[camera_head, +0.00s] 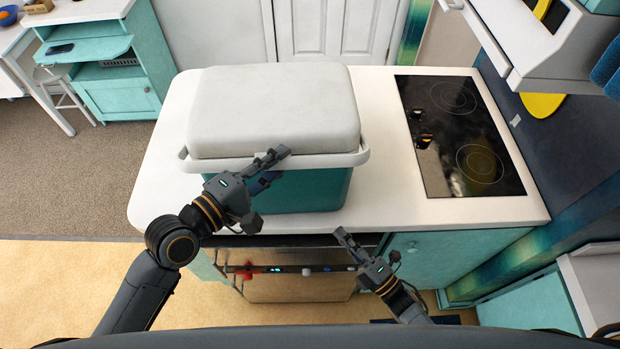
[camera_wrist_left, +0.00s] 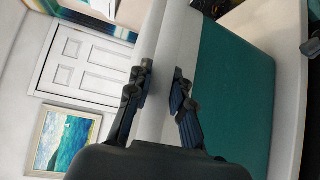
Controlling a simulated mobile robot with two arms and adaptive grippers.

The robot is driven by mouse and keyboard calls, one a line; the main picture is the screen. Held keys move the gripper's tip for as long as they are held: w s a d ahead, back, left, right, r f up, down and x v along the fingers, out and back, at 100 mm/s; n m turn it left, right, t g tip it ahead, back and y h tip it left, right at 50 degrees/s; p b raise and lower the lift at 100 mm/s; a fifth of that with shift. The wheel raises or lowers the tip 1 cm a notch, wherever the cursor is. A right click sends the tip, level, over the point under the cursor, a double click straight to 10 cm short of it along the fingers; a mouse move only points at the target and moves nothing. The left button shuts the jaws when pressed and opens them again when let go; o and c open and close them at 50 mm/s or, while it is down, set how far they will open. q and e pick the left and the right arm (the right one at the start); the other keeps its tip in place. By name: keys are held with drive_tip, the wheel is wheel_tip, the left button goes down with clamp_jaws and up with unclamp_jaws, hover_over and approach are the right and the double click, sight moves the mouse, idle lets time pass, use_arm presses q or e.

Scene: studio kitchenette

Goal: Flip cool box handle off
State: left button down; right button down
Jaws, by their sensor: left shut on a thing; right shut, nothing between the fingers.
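The cool box (camera_head: 318,190) stands on the white counter, with a teal body and a closed pale lid (camera_head: 270,105). Its light grey handle (camera_head: 330,160) lies across the front, just below the lid's edge. My left gripper (camera_head: 268,165) is at the front of the box and is shut on the handle. In the left wrist view the handle (camera_wrist_left: 155,110) runs between the two fingers, with the teal box side (camera_wrist_left: 235,90) to the right. My right gripper (camera_head: 345,238) is shut and empty, in front of the counter's front edge, apart from the box.
The white counter (camera_head: 160,170) has bare room left of the box. A black cooktop (camera_head: 455,135) lies to the right. An oven (camera_head: 300,285) sits under the counter front. A white appliance (camera_head: 530,40) juts out at the upper right.

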use_arm(q)
drive_tip(key=shift+r, duration=0.35)
use_arm(e)
wheel_tip(320, 180, up, 12)
drive_tip(key=s+a+n+g+y, duration=0.15)
drive_tip(key=n+g+y, duration=0.45)
drive_tip(key=n+y, duration=0.7)
drive_tip(key=n+h, duration=0.3)
approach(294, 168)
drive_tip(key=w+a+r, duration=0.1)
drive_tip(key=a+r, duration=0.1)
drive_tip(key=a, duration=0.2)
drive_tip(key=shift+w+a+r, duration=0.25)
drive_tip(key=shift+w+r, duration=0.2)
drive_tip(key=shift+w, duration=0.1)
